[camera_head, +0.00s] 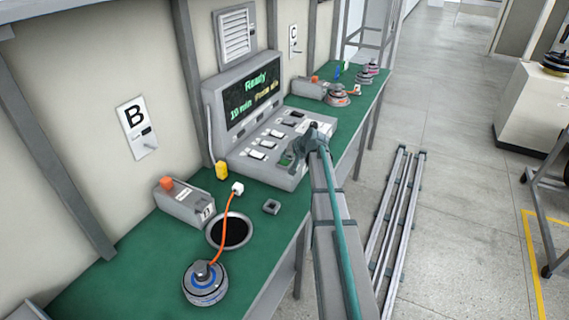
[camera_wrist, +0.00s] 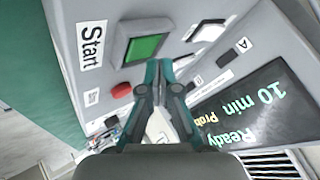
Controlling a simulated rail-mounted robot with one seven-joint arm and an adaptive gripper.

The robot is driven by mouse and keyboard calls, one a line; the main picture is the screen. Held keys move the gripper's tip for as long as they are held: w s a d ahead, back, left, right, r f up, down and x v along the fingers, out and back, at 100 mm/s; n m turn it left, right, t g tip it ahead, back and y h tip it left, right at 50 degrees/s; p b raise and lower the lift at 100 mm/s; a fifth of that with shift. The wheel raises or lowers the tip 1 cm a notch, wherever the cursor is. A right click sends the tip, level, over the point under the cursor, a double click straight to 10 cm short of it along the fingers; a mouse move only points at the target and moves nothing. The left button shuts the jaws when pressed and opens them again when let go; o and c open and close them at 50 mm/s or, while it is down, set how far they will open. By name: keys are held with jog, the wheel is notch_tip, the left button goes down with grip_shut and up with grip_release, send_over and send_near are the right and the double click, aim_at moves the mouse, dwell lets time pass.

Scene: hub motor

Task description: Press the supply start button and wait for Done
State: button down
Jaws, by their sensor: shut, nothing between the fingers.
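The supply console (camera_head: 212,100) stands on the green bench, with a dark display (camera_head: 252,95) that reads "Ready" and "10 min", with a less clear line beside them. In the wrist view the display (camera_wrist: 255,112) shows "Ready" and "10 min" sideways. Contact cannot be told. In the head view my gripper (camera_head: 293,157) is over the console's near end.
Other switches (camera_head: 257,155) cover the sloping panel. On the bench (camera_head: 270,222) a hub motor (camera_head: 205,284) with an orange cable stands by a round dark opening (camera_head: 229,232) and a grey box (camera_head: 185,203). More motors (camera_head: 337,97) sit at the far end. Rails (camera_head: 398,215) run along the floor.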

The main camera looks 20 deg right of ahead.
aim_at(286, 163)
jog(key=shift+f+b, duration=0.3)
jog(key=shift+f, duration=0.15)
jog(key=shift+f+b, duration=0.4)
jog(key=shift+f, duration=0.1)
dwell(0.6)
jog(key=shift+r, duration=0.1)
jog(key=shift+r+p, duration=0.35)
jog(key=shift+r, duration=0.5)
jog(key=shift+r, duration=0.15)
jog(key=shift+r+p, duration=1.1)
jog(key=shift+r, duration=1.25)
